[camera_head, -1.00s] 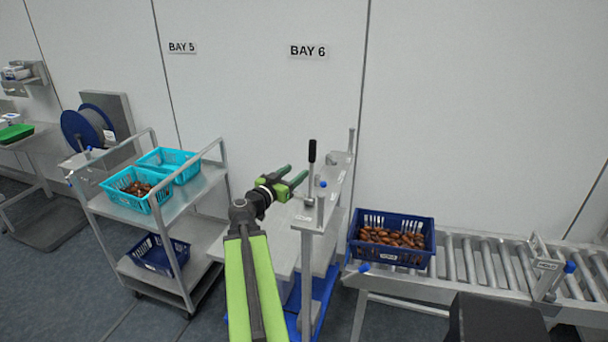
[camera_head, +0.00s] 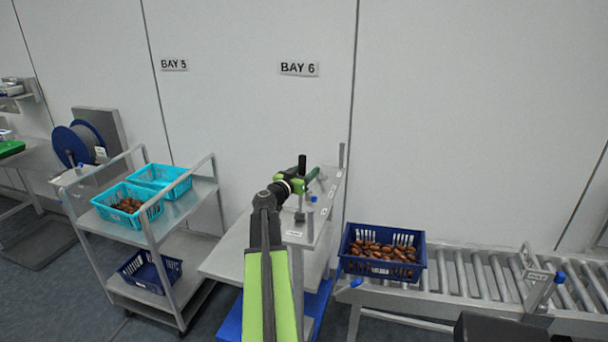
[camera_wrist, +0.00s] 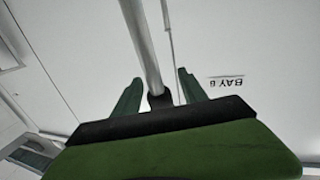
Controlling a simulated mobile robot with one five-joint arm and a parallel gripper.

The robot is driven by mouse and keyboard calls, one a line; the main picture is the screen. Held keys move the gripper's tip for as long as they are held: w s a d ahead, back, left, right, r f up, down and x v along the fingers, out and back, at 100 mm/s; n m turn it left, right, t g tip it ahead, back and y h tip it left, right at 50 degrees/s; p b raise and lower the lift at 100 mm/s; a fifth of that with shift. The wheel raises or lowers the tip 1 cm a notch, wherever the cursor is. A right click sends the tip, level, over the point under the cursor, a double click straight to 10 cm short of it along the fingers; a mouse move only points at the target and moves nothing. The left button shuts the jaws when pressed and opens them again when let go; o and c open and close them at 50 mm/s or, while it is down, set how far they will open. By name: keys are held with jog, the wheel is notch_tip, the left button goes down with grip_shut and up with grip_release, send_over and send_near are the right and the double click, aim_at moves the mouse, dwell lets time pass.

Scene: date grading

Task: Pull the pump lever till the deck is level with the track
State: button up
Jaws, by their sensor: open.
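The pump lever (camera_head: 302,161), a thin grey rod with a black handle, stands upright on the lift cart in front of the bay 6 wall. My gripper (camera_head: 304,180) is at the lever, its green fingers open. In the wrist view the lever's rod (camera_wrist: 143,45) runs between the two fingers of my gripper (camera_wrist: 159,77), with its black part close to the palm. Whether a finger touches it I cannot tell. The cart's pale deck (camera_head: 228,262) is partly hidden behind my arm. The roller track (camera_head: 478,278) is at right; the deck looks lower than it.
A blue crate of dates (camera_head: 346,262) sits on the track's left end, beside the cart. A grey trolley (camera_head: 205,195) with turquoise crates (camera_head: 110,212) and a dark blue crate below stands left. The cart's blue base (camera_head: 230,327) is on the floor.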

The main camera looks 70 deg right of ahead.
aim_at(304, 173)
grip_shut()
dwell(0.3)
jog(key=a+h+b, duration=0.2)
jog(key=a+b, duration=0.1)
jog(key=b, duration=0.1)
jog(key=shift+s+m, duration=0.15)
jog(key=shift+m, duration=0.15)
jog(key=shift+a+r, duration=0.2)
jog(key=shift+r, duration=0.1)
